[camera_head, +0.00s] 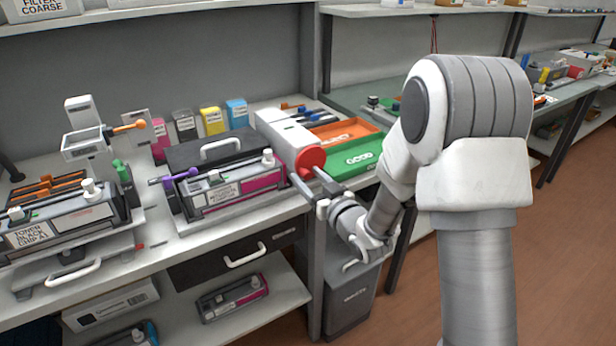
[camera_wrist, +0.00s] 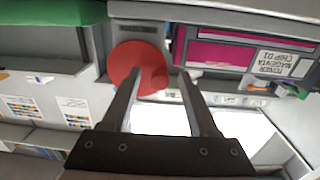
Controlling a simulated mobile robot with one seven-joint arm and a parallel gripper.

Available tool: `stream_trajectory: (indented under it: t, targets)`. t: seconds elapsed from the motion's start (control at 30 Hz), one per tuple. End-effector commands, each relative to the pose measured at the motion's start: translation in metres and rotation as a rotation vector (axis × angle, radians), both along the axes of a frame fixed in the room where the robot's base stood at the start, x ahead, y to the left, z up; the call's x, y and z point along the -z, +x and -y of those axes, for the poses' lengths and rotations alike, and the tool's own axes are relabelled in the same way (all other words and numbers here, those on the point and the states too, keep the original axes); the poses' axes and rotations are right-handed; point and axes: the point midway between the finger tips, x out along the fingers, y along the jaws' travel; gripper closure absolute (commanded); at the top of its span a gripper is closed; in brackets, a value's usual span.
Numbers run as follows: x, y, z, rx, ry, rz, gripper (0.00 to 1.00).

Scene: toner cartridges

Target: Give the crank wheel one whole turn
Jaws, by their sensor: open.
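The red crank wheel (camera_head: 310,158) is on the front end of a white box-shaped device (camera_head: 284,131) at the right end of the bench. In the wrist view the wheel (camera_wrist: 137,60) is a red disc by the left fingertip, and part of its red shape reaches between the fingers. My gripper (camera_head: 305,174) is in front of the wheel with its fingers pointing at it. In the wrist view my gripper (camera_wrist: 160,74) is open, with no object clamped. I cannot tell whether a finger touches the wheel. A separate handle on the wheel is not clear.
A green tray marked GOOD (camera_head: 352,158) and an orange tray (camera_head: 345,132) lie right of the device. A magenta toner cartridge (camera_head: 232,186) sits in a holder to the left. A grey waste bin (camera_head: 352,295) stands below my gripper.

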Motion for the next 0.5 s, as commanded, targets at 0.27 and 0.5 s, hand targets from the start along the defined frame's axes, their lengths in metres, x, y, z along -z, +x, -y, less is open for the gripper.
stream_trajectory:
  t: [0.27, 0.5]
  targets:
    - [0.0000, 0.0000, 0.0000, 0.000, 0.000, 0.000, 0.71]
    - [-0.0001, -0.0001, -0.0001, 0.000, 0.000, 0.000, 1.00]
